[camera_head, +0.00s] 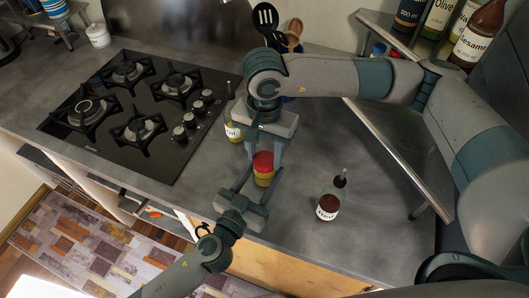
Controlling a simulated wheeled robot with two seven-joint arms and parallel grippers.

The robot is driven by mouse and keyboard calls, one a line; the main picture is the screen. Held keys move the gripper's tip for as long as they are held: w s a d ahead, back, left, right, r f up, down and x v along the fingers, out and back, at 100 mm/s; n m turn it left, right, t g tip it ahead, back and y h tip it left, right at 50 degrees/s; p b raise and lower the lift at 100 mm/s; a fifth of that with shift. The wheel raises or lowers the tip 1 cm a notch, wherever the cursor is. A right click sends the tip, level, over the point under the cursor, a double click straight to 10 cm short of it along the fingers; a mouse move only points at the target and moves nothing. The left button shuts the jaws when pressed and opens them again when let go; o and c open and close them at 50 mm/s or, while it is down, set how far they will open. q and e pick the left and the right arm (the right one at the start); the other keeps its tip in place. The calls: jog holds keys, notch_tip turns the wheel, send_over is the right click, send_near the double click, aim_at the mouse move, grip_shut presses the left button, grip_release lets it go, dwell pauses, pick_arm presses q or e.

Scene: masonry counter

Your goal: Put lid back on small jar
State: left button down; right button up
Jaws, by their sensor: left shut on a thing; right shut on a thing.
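The small jar (264,180) has a yellow body and stands near the front edge of the counter in the head view. The red lid (263,160) is at the jar's mouth. I cannot tell whether it is seated or just above the rim. My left gripper (259,180) reaches in from the front, low down, with its fingers on both sides of the jar body, shut on it. My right gripper (264,158) points down from above, its fingers on either side of the lid, shut on it. The fingers hide parts of both.
A bottle with a dark stopper (328,203) stands just right of the jar. A yellow-labelled container (233,132) is close behind my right gripper. A gas hob (140,112) lies to the left. A metal shelf (400,150) with bottles is at the right.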

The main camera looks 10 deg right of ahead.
jog(key=m, duration=0.4)
jog(key=shift+m, duration=0.4)
jog(key=m, duration=1.6)
jog(key=shift+m, duration=0.4)
jog(key=m, duration=0.6)
jog(key=o, duration=1.2)
jog(key=shift+f, duration=0.1)
jog(key=shift+c, duration=0.2)
